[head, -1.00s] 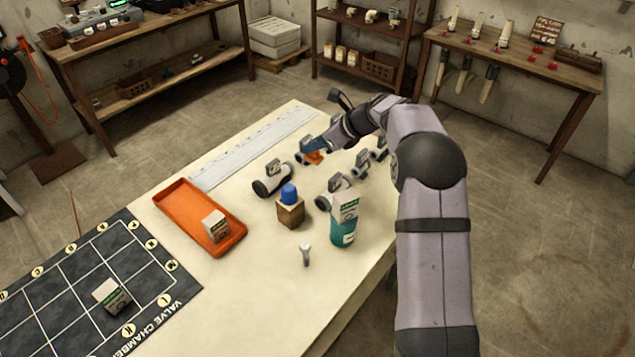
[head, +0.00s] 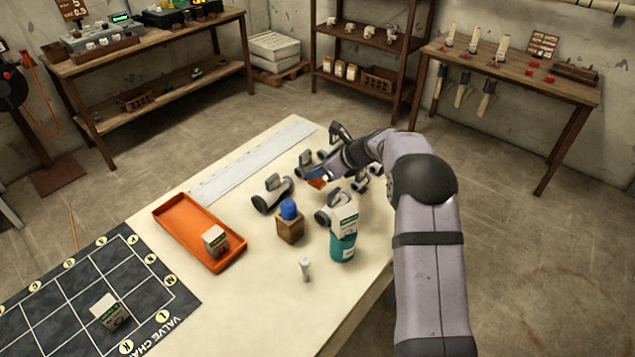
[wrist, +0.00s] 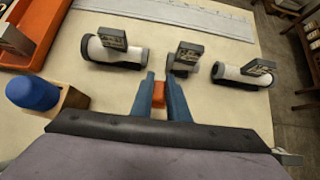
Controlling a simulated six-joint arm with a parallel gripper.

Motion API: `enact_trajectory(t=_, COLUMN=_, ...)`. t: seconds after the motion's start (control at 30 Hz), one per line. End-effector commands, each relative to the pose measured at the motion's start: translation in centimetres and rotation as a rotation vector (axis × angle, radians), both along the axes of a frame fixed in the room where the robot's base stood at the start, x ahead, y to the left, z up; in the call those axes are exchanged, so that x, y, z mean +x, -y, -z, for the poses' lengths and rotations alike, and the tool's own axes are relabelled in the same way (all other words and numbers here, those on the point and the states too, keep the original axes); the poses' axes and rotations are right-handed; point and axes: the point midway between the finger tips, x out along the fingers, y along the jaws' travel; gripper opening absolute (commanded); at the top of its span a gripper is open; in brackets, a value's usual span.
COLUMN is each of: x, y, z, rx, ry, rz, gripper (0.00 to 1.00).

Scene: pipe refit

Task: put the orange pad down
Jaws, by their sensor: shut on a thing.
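The orange pad (wrist: 158,95) sits between the two blue fingers of my gripper (wrist: 161,80) in the wrist view. The fingers are shut on it, and only a small orange part shows between them. In the head view the pad (head: 317,183) shows as a small orange patch beside my gripper (head: 313,176), among the grey-and-white pipe fittings. Whether the pad touches the table top (head: 250,290) cannot be told.
Pipe fittings (wrist: 115,50) stand ahead of my gripper, with another fitting (wrist: 242,76) to the right. A wooden block with a blue knob (head: 290,226), a teal bottle (head: 342,248) and an orange tray (head: 170,211) stand nearby. A white ruler strip (head: 235,172) lies along the far edge.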

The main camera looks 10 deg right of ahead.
Motion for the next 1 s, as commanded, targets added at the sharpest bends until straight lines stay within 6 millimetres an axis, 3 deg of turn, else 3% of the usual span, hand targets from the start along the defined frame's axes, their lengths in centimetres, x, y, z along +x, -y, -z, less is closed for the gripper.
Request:
enact_trajectory(t=0.27, x=0.0, y=0.0, z=0.9, rx=0.0, ry=-0.002, rz=0.0, gripper=0.0)
enact_trajectory(t=0.53, x=-0.1, y=0.0, z=3.8, rx=0.001, ry=-0.002, rz=0.001, gripper=0.0)
enact_trajectory(t=1.0, x=0.0, y=0.0, z=4.5, rx=0.0, ry=0.0, rz=0.0, gripper=0.0)
